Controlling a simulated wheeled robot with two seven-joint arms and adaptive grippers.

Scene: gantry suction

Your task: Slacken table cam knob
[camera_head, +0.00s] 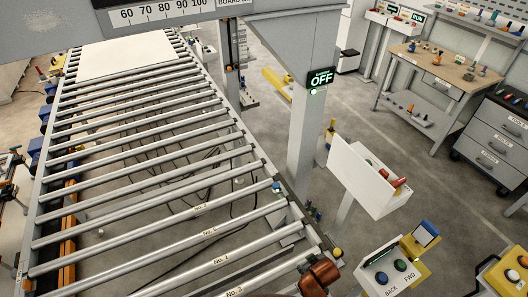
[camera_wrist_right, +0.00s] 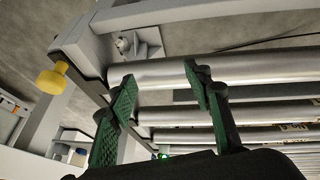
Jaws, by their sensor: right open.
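A yellow knob (camera_wrist_right: 52,78) sticks out from the corner of the roller table's frame in the right wrist view; no label shows on it. A small yellow part also shows at the table's near right corner (camera_head: 338,253) in the head view. My right gripper (camera_wrist_right: 159,72) is open and empty, its green-padded fingers spread in front of the end roller. The knob lies to the left of both fingers, apart from them. Part of my brown right arm shows at the bottom of the head view; its fingers cannot be made out there. My left gripper is not in view.
The roller table (camera_head: 45,215) fills the left, with a pale board (camera_head: 125,55) at its far end. A BACK/FWD button box (camera_head: 390,272) and a white bin (camera_head: 368,180) stand close on the right. A grey post (camera_head: 303,140) bears an OFF display (camera_head: 320,78).

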